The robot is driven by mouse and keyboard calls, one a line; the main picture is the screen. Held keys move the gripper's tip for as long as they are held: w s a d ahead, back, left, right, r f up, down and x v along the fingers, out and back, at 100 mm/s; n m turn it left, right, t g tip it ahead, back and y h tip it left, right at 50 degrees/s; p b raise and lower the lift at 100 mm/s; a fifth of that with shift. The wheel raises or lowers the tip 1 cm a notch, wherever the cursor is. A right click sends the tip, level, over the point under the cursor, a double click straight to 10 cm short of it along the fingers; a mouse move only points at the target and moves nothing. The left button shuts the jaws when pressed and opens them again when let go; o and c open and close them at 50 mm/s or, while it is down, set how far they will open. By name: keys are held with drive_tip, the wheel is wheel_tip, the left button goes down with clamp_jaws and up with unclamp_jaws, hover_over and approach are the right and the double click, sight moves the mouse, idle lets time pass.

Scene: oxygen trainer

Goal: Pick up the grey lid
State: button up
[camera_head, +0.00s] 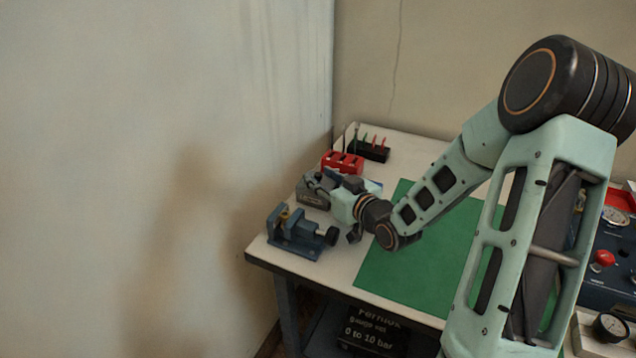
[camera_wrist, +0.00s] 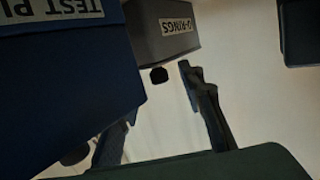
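A grey box (camera_wrist: 160,30) labelled "O-RINGS" stands beyond my fingers in the wrist view. It also shows as a grey box (camera_head: 312,196) beside my gripper in the head view. I cannot clearly make out a separate grey lid; my gripper hides part of the box's top in the head view. My gripper (camera_wrist: 158,92) has its fingers apart, with nothing seen held between them. One finger is partly hidden behind a blue box (camera_wrist: 55,85) labelled "TEST PL...". A small dark knob-like piece (camera_wrist: 158,75) shows at the grey box's lower edge.
A blue vise (camera_head: 290,232) stands at the table's front left. A red container (camera_head: 342,162) and a black tool rack (camera_head: 370,152) are behind the grey box. A green mat (camera_head: 385,268) lies to the right. A gauge panel (camera_head: 600,285) is at the far right.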

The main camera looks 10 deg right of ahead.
drive_tip(key=shift+w, duration=0.1)
drive_tip(key=shift+c, duration=0.4)
clamp_jaws()
